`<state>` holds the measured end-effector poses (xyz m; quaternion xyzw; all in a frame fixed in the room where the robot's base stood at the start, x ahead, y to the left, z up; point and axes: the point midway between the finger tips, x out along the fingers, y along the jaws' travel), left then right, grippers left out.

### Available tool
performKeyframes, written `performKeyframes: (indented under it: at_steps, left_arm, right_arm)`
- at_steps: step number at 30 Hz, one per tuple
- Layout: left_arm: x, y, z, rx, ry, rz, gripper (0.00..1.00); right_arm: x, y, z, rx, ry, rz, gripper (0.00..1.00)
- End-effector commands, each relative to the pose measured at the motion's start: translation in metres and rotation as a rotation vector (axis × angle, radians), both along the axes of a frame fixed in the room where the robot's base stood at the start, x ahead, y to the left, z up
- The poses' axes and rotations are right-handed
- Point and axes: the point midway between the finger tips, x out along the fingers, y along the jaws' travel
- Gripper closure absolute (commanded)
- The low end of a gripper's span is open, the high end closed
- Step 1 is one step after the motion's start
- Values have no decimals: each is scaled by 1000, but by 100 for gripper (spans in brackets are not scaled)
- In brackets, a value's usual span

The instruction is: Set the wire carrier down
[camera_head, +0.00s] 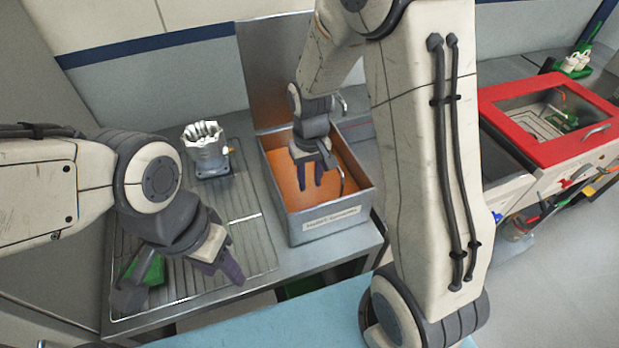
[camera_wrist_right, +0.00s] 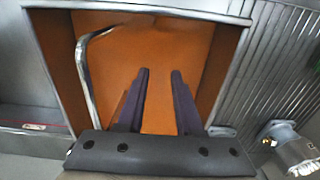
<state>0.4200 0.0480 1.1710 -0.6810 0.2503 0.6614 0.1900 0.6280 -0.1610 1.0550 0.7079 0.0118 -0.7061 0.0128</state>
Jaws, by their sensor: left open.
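I cannot clearly make out a wire carrier in either view. My right gripper (camera_head: 311,182) points down over the orange-lined metal bin (camera_head: 331,220). In the right wrist view its two dark fingers (camera_wrist_right: 158,78) stand apart, with only orange lining visible between them. A bent metal bar (camera_wrist_right: 83,70) shows in the bin, left of the fingers and apart from them; I cannot tell whether it belongs to a carrier. My left gripper (camera_head: 222,272) is open over the front of the wire drain rack (camera_head: 250,235), with nothing visible in it.
A machined housing (camera_head: 206,155) stands upright at the back of the rack; it also shows in the right wrist view (camera_wrist_right: 290,148). A green object (camera_head: 150,268) is partly hidden by my left arm. A red-framed cabinet (camera_head: 545,115) stands at the right. Part of the rack is clear.

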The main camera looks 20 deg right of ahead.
Motion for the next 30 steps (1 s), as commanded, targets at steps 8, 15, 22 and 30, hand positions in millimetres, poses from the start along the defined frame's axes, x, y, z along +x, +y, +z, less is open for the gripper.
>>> performKeyframes:
  at_steps: [8,15,22,30]
  left_arm:
    - [0,0,-2,0,0,0,50]
    - [0,0,-2,0,0,0,50]
    - [0,0,-2,0,0,0,50]
    - [0,0,-2,0,0,0,50]
  right_arm:
    - [-29,39,43,12,-15,113,65]
    - [-137,104,98,56,-29,417,65]
    - [-203,113,113,84,-25,586,65]
    - [-209,113,114,87,-23,601,65]
